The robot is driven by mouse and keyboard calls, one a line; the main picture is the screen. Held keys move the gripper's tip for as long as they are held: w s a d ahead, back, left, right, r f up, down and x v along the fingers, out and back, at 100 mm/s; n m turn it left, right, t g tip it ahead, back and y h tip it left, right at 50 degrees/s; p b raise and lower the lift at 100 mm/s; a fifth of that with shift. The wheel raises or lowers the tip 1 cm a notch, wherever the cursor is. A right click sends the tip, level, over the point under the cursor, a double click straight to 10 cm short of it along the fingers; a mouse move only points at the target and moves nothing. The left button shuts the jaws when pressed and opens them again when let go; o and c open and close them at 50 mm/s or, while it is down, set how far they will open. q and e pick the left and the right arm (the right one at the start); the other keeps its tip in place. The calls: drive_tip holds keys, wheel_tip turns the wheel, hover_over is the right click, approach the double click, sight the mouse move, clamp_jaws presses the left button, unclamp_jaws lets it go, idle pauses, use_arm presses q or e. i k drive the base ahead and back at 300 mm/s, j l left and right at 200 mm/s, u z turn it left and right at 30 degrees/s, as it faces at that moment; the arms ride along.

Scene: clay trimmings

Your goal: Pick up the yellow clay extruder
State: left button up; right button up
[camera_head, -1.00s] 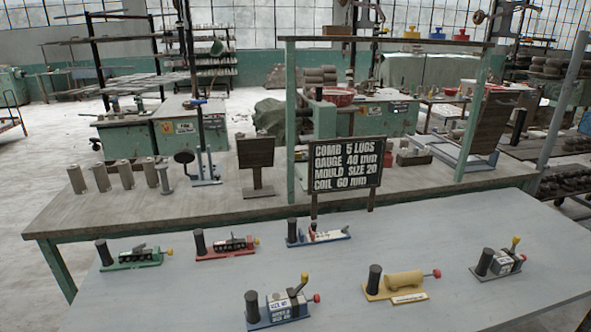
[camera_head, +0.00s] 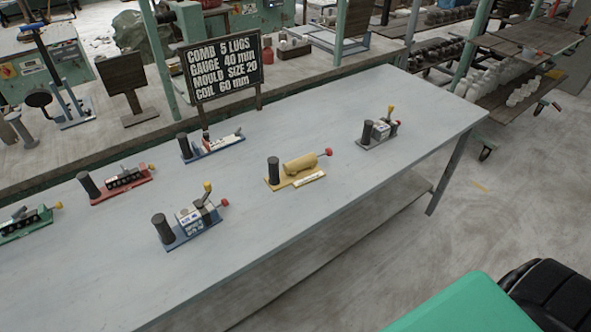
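The yellow clay extruder (camera_head: 300,164) stands on the grey table, right of the picture's middle. It has a flat yellow base, a lying yellow cylinder, a dark upright post at its left end and a red knob at its right end. A small pale label lies along its front edge. Nothing covers it. Neither of my grippers shows in the head view.
A blue device (camera_head: 190,223) stands front left of the extruder, a grey one (camera_head: 377,133) to its right. Blue (camera_head: 213,146), red (camera_head: 122,186) and green (camera_head: 25,222) devices stand further left. A black sign (camera_head: 222,68) stands behind. The grey table's (camera_head: 330,218) front is clear.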

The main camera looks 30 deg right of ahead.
sight(300, 172)
drive_tip(key=i+l+u, duration=0.2)
drive_tip(key=l, duration=0.75)
drive_tip(key=l+u, duration=0.2)
drive_tip(key=l, duration=0.8)
drive_tip(key=l+u, duration=0.2)
drive_tip(key=l, duration=0.75)
drive_tip(key=k+l+u, duration=0.2)
drive_tip(key=l, duration=0.8)
drive_tip(key=i, duration=0.05)
